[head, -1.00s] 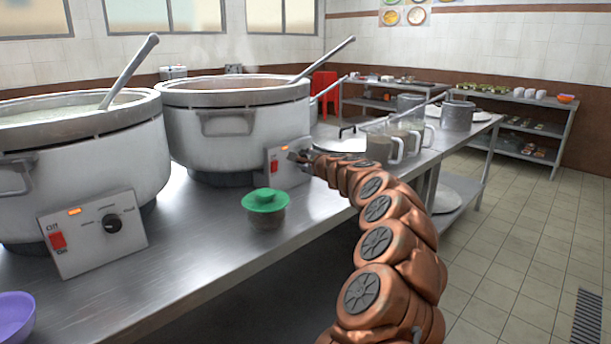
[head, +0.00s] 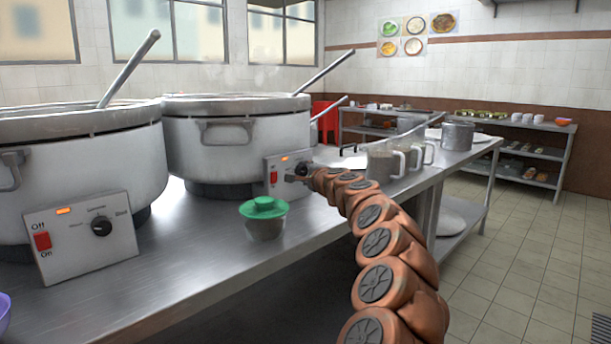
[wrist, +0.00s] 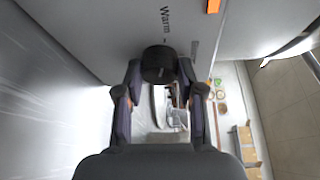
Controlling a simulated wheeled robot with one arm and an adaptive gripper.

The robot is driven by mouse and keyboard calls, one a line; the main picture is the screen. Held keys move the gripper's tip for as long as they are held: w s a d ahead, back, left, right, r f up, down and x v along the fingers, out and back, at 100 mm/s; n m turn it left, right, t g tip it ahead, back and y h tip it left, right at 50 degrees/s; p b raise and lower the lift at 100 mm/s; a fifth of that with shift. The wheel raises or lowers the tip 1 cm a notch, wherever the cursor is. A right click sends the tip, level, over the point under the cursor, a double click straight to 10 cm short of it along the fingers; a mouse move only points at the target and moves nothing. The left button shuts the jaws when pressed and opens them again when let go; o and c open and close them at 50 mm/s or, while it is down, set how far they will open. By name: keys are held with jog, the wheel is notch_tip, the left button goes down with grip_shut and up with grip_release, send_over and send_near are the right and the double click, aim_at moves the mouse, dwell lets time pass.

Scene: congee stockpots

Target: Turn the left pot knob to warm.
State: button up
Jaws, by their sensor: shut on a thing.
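Two large grey pots stand on the steel counter. The left pot (head: 75,165) has a tilted control box (head: 80,255) with a red switch, a lit orange lamp and a black knob (head: 101,227). The right pot (head: 235,150) has a similar box (head: 272,186) with a red switch and a lit lamp. My gripper (head: 301,171) is at this right box, not at the left one. In the wrist view my gripper (wrist: 159,75) is shut on the right box's black knob (wrist: 157,58), one finger on each side. The label "Warm" (wrist: 166,20) shows beyond the knob. The knob's pointer is not readable.
A green-lidded container (head: 264,218) stands on the counter (head: 200,270) in front of the right pot. Glass jugs (head: 385,160) stand to the right of my gripper. Ladles lean out of both pots. A purple bowl (head: 4,312) is at the left edge.

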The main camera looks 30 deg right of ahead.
jog(key=o, duration=1.1)
jog(key=shift+o, duration=0.2)
jog(key=shift+s, duration=0.45)
jog(key=shift+s+a+r, duration=0.1)
jog(key=shift+s+a, duration=0.05)
jog(key=shift+s, duration=0.45)
jog(key=s+a, duration=0.1)
jog(key=s, duration=0.8)
jog(key=shift+s+a+r, duration=0.25)
jog(key=shift+s+r, duration=0.1)
jog(key=shift+r, duration=0.1)
